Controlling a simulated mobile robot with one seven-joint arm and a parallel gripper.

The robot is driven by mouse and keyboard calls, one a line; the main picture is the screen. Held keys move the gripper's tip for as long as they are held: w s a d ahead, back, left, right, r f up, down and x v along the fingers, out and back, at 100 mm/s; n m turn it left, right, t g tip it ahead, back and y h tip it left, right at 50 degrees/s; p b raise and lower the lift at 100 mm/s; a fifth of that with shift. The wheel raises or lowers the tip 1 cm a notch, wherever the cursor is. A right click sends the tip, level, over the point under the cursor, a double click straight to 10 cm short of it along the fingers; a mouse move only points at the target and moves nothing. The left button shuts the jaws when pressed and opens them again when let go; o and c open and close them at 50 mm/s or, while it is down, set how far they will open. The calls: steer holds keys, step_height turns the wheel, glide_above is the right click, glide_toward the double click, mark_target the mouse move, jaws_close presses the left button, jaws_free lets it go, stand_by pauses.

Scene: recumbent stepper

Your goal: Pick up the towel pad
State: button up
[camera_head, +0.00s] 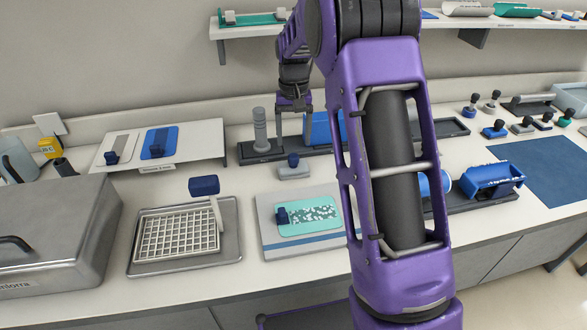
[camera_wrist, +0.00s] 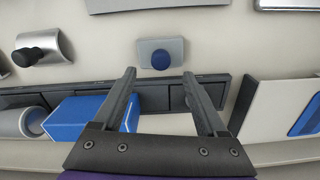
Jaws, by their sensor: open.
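A small light-grey pad with a round dark-blue knob (camera_head: 294,170) lies on the counter near the middle; I take it to be the towel pad, though no label on it can be read. In the wrist view the pad (camera_wrist: 161,53) is just beyond my fingertips, its knob lined up between them. My gripper (camera_head: 294,106) is above the counter, behind the pad in the head view, pointing down. In the wrist view my gripper (camera_wrist: 159,74) has its two fingers spread with nothing between them. It is apart from the pad.
A dark tray with a grey cylinder (camera_head: 260,130) and a blue block (camera_wrist: 85,112) lies by my gripper. A board with a teal speckled pad (camera_head: 308,216) and a wire-basket tray (camera_head: 177,236) are nearer. A raised white stand (camera_head: 205,147) is left; a shelf (camera_head: 235,31) hangs above.

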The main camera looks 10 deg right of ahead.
mark_target(293, 155)
step_height(293, 155, down, 7)
steer(key=shift+a+f, duration=0.1)
steer(key=shift+f, duration=0.05)
stand_by(0.4)
steer(key=shift+c, duration=0.2)
jaws_close()
